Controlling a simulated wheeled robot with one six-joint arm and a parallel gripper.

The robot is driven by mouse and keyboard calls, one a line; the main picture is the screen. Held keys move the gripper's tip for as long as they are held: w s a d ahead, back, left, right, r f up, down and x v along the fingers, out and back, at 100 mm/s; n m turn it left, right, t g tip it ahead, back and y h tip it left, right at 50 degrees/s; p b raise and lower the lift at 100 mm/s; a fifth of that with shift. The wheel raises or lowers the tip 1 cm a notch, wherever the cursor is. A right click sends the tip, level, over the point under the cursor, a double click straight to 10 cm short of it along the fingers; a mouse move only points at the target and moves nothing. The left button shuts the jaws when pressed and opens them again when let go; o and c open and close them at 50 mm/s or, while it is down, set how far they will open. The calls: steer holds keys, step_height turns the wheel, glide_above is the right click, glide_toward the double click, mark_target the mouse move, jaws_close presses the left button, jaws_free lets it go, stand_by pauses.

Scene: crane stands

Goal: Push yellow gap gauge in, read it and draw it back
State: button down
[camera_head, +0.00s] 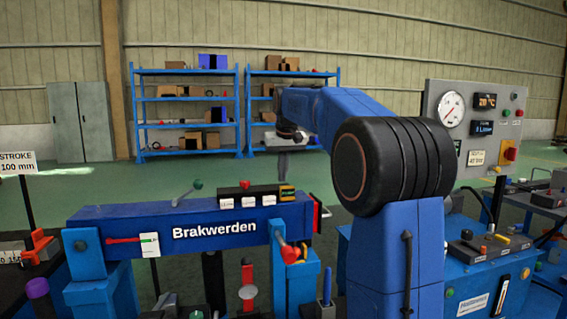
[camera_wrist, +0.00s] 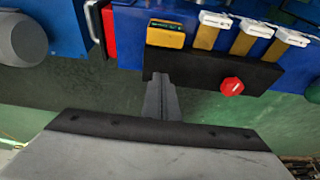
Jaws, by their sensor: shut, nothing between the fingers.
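What looks like the yellow gap gauge (camera_head: 287,195) is a small yellow piece at the right end of a black block on the blue beam (camera_head: 150,215) marked "Brakwerden". In the wrist view the yellow piece (camera_wrist: 165,40) has a dark window on top and sits beside the black block (camera_wrist: 262,74). My gripper (camera_head: 283,176) shows above the block's right end in the head view. In the wrist view its grey fingers (camera_wrist: 160,78) are together and empty, their tips close to the black block near the yellow piece. I cannot tell whether they touch it.
A red knob (camera_wrist: 232,86) stands on the black block, beside several white tags (camera_wrist: 255,28) on yellow strips. A blue cabinet with a gauge panel (camera_head: 474,125) stands right. Green floor lies open behind the beam.

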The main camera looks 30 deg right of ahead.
mark_target(287, 193)
steer(key=shift+s+f, duration=0.1)
steer(key=shift+f, duration=0.4)
steer(key=shift+s+a, duration=0.25)
steer(key=shift+s, duration=0.6)
steer(key=shift+s+a, duration=0.25)
steer(key=shift+s, duration=0.6)
steer(key=shift+s, duration=0.1)
steer(key=shift+s+a, duration=0.25)
steer(key=shift+s, duration=0.4)
steer(key=shift+w, duration=0.1)
